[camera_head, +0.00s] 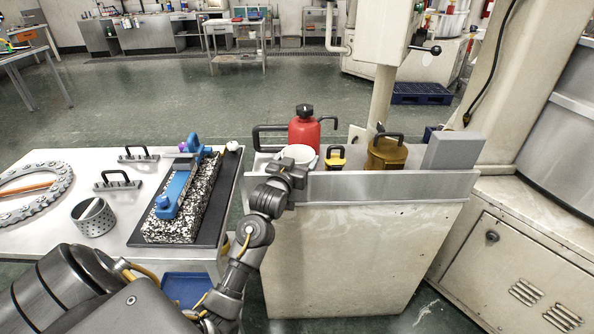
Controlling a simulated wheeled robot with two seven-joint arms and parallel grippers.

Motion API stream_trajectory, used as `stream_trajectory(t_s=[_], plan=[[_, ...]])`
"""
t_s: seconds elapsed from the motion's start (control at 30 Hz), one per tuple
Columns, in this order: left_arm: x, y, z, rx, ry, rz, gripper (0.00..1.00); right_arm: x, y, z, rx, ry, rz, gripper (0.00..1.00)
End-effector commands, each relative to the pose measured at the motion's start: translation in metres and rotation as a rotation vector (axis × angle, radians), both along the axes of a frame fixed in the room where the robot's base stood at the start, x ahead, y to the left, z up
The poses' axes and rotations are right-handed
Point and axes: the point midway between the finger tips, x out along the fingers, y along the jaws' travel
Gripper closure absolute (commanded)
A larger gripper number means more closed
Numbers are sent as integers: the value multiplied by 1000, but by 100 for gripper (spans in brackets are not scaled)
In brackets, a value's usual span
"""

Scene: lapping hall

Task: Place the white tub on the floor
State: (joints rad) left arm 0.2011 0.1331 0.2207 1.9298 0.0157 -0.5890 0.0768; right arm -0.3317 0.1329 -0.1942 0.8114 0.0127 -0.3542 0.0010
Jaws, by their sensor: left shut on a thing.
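The white tub (299,153) shows as a round white top at the left end of the machine's top tray, behind the raised metal rim. My left gripper (290,168) is at the near side of the tub and shut on it. The gripper and the rim hide the tub's lower part, so I cannot tell whether it touches the tray. The green floor (190,108) is open behind the tables. My right gripper is out of view.
A red canister (304,130) stands just behind the tub. A yellow-handled item (335,158), a brass weight (386,154) and a grey block (454,149) are to the right. A table (62,236) with a blue tool (179,187) on a speckled block is left.

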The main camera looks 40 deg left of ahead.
Motion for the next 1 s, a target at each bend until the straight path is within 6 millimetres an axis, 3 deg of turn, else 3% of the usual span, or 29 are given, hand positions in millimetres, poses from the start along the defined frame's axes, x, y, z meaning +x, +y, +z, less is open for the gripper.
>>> stream_trajectory(t_s=[0.33, 0.77, 0.8, 0.9, 1.0], plan=[[0, 0, -34, 0, 1, 0, 40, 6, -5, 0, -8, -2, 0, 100], [0, 0, -41, 0, 0, 0, 40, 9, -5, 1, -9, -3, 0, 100], [0, 0, -40, 0, 0, 0, 13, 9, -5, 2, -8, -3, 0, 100], [0, 0, -40, 0, 0, 0, 0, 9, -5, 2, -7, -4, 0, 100], [0, 0, -40, 0, 0, 0, 0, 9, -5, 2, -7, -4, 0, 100]])
